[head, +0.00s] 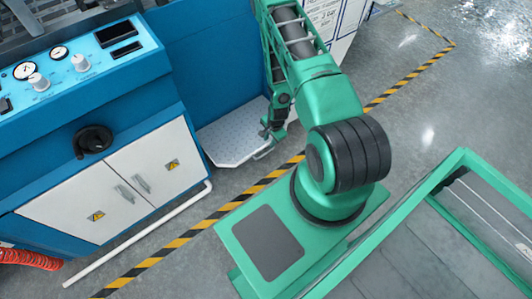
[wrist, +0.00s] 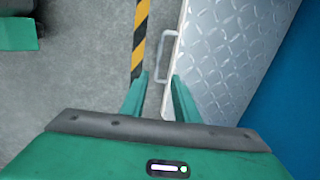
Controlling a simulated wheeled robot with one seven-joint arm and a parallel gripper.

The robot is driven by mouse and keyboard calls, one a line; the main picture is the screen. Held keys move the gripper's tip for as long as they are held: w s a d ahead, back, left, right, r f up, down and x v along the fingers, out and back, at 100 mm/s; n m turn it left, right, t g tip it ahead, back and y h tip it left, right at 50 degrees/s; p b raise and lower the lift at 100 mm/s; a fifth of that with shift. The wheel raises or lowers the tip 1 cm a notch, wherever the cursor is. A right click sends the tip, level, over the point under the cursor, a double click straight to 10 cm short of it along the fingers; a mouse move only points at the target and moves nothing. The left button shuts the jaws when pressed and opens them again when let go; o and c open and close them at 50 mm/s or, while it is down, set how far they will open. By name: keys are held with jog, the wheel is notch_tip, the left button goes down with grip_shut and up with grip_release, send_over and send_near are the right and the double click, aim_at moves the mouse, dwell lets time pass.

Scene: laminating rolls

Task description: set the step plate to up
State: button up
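The step plate (head: 222,140) is a light grey checkered metal plate at the foot of the blue machine, and it lies low and looks about level. In the wrist view the plate (wrist: 230,55) fills the right side, with a pale bar handle (wrist: 167,60) on its near edge. My gripper (head: 268,132) is at the plate's right edge in the head view. In the wrist view my gripper (wrist: 158,82) has its two green fingers apart, with the handle just beyond and between the tips. Nothing is held. Contact with the handle cannot be told.
The blue machine (head: 165,100) with white cabinet doors (head: 140,170) stands at left. A white pipe (head: 135,240) runs low in front of it. A black-yellow floor stripe (head: 190,235) passes by the plate. Open grey floor (head: 430,110) lies at right.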

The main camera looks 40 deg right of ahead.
aim_at(266, 153)
jog(key=f, duration=0.3)
jog(key=w+f, duration=0.1)
jog(key=f, duration=0.7)
jog(key=shift+w+a+f, duration=0.1)
jog(key=shift+w+a, duration=0.1)
jog(key=shift+w, duration=0.2)
